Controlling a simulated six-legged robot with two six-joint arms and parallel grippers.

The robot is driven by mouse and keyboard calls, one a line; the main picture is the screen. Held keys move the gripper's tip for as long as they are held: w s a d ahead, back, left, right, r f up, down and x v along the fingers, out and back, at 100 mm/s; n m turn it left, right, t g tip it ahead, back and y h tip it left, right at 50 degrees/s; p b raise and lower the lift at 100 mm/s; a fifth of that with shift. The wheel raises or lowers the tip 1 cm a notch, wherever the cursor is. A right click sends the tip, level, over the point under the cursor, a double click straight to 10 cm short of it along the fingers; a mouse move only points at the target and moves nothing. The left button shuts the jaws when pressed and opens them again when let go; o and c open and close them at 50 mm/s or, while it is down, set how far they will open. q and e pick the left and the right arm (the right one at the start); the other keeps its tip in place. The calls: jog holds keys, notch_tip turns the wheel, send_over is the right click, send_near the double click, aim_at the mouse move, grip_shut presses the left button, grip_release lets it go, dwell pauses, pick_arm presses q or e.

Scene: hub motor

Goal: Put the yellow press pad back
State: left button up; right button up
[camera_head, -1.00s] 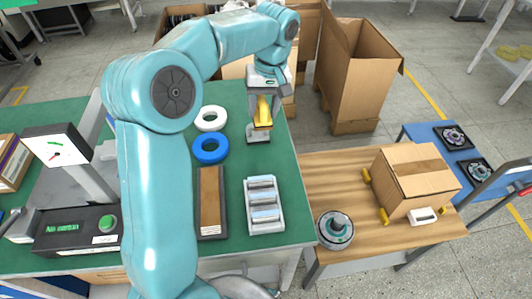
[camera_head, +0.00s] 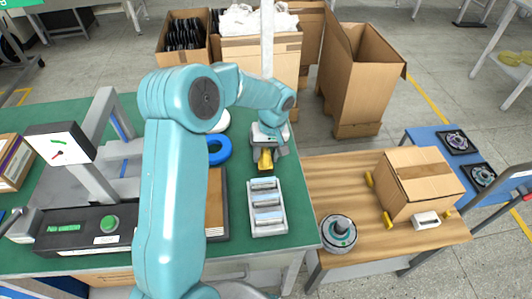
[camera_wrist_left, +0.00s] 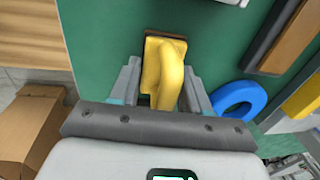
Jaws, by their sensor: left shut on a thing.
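The yellow press pad (camera_head: 265,160) is in my left gripper (camera_head: 266,158), over the right part of the green table. In the left wrist view the yellow press pad (camera_wrist_left: 168,72) shows a curved handle and a brownish base plate. The fingers of my left gripper (camera_wrist_left: 163,90) stand on both sides of it. I cannot tell whether the pad touches the table. The grey press with a dial (camera_head: 60,145) stands at the left of the table, partly hidden by my left arm. My right gripper is not in view.
A grey tray of metal parts (camera_head: 283,213) lies in front of the gripper. A dark-edged wooden block (camera_head: 215,205) and a blue ring (camera_head: 217,151) lie to its left. A control box with a green button (camera_head: 109,223) is at front left. Cardboard boxes (camera_head: 355,75) stand behind.

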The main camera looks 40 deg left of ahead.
pick_arm(q)
jog(key=shift+s+d+r, duration=0.1)
jog(key=o, duration=1)
jog(key=shift+f, duration=0.25)
jog(key=shift+c, duration=0.2)
jog(key=shift+r, duration=0.1)
notch_tip(320, 180, up, 12)
jog(key=w, duration=0.1)
jog(key=shift+w+d, duration=0.2)
jog(key=shift+d, duration=0.2)
